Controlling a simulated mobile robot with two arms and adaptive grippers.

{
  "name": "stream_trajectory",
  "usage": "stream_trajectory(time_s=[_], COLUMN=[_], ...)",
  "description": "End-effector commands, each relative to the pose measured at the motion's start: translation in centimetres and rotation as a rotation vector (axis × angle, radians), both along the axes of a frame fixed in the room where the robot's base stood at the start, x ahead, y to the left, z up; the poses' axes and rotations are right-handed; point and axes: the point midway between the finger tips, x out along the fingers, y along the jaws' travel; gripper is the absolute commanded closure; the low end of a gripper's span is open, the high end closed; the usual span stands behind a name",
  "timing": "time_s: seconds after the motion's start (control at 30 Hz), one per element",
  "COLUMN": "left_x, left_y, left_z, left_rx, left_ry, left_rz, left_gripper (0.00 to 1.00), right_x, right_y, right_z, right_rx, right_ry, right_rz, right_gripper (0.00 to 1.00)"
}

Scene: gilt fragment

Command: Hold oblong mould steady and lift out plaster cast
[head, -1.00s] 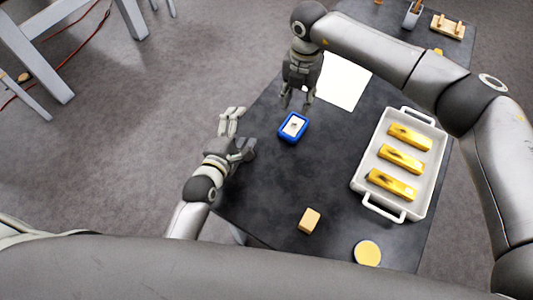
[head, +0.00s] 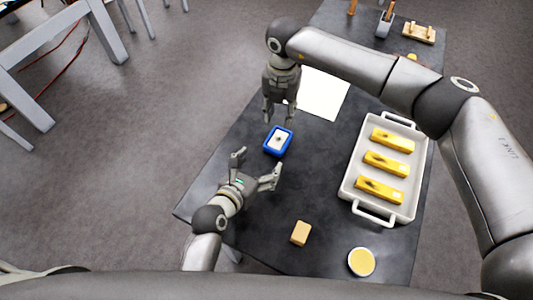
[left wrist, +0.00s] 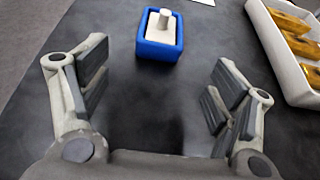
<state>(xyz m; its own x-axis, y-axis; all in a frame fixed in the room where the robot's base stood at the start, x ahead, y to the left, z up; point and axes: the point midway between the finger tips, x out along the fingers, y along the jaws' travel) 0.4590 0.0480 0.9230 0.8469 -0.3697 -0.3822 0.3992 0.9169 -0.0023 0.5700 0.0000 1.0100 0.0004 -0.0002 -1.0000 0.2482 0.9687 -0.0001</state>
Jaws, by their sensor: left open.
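The oblong mould (head: 275,153) is blue and sits on the dark table, and it also shows in the left wrist view (left wrist: 159,51). The white plaster cast (head: 280,139) lies inside it, with a small knob standing up from its top in the left wrist view (left wrist: 166,17). My left gripper (head: 258,164) is open and empty, on the near side of the mould and apart from it, fingers pointing toward it. My right gripper (head: 279,118) points down with its fingers apart, just beyond the mould's far edge; it looks empty.
A white handled tray (head: 347,190) with three gold bars stands to the right. A tan block (head: 301,233) and a round yellow-topped dish (head: 361,262) are near the front edge. A white sheet (head: 325,95) lies behind the right gripper. The table between mould and block is clear.

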Motion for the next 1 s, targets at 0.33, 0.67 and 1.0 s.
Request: stream_trajectory(time_s=[0.33,0.67,1.0], left_x=[4.9,6.4,6.4], left_y=[-2.1,-2.8,-2.8], left_z=[-2.2,-2.9,-2.9], left_rx=[0.003,0.003,0.003], left_ry=[-0.001,0.0,0.0], left_rz=[-0.001,-0.001,0.0], left_gripper=[0.18,0.18,0.33], right_x=[0.0,0.0,0.0], right_y=[0.0,0.0,0.0], right_z=[0.0,0.0,0.0], right_rx=[0.0,0.0,0.0], right_ry=[0.0,0.0,0.0], right_rz=[0.0,0.0,0.0], right_gripper=[0.64,0.64,0.64])
